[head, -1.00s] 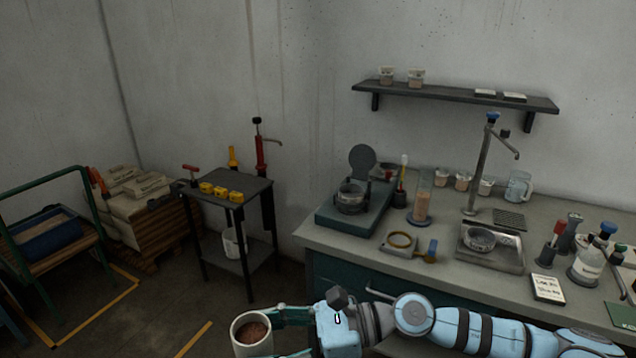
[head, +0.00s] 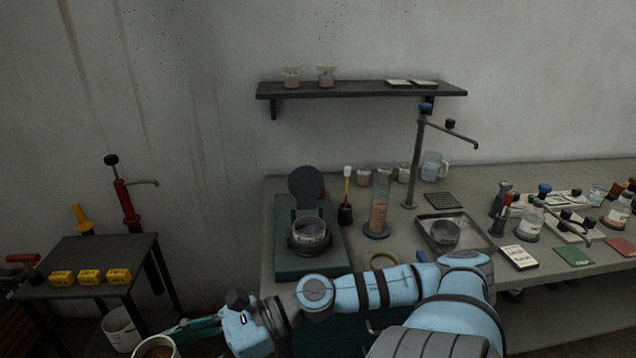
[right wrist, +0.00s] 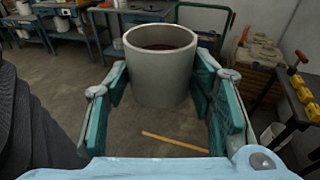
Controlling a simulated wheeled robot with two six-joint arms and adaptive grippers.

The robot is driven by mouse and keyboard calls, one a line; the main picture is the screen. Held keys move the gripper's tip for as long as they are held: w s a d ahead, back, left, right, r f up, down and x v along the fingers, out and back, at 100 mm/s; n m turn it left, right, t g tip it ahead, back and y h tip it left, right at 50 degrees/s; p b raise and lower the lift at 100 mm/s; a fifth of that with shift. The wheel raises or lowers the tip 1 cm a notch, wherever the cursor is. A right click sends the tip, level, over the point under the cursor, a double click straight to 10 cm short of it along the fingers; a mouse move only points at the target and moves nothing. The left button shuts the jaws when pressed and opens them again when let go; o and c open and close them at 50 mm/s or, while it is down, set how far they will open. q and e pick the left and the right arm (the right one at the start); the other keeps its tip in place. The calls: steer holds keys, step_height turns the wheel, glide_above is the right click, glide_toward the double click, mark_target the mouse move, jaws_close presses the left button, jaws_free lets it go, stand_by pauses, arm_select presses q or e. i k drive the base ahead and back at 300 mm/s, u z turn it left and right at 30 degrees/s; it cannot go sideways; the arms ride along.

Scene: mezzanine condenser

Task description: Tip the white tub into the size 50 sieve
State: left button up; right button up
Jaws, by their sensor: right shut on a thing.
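The white tub (head: 158,348), with brown grainy material inside, is at the bottom edge of the head view, partly cut off. My right gripper (head: 188,335) is shut on it. In the right wrist view the tub (right wrist: 160,75) stands upright between the gripper's teal fingers (right wrist: 160,95), its rim facing up. One round metal sieve-like pan (head: 310,234) sits on the dark device on the bench. Another round metal vessel (head: 443,233) sits in the sink tray. I cannot read a size on either. My left gripper is not in view.
The bench (head: 375,255) carries a measuring cylinder (head: 379,205), a tap (head: 420,150), bottles and cards. A small dark table (head: 85,262) holds yellow blocks; a white bucket (head: 120,328) is beneath. A wall shelf (head: 360,90) hangs above.

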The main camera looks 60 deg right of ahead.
mark_target(309, 229)
steer(key=z, duration=0.95)
steer(key=i, duration=0.95)
steer(key=z, duration=1)
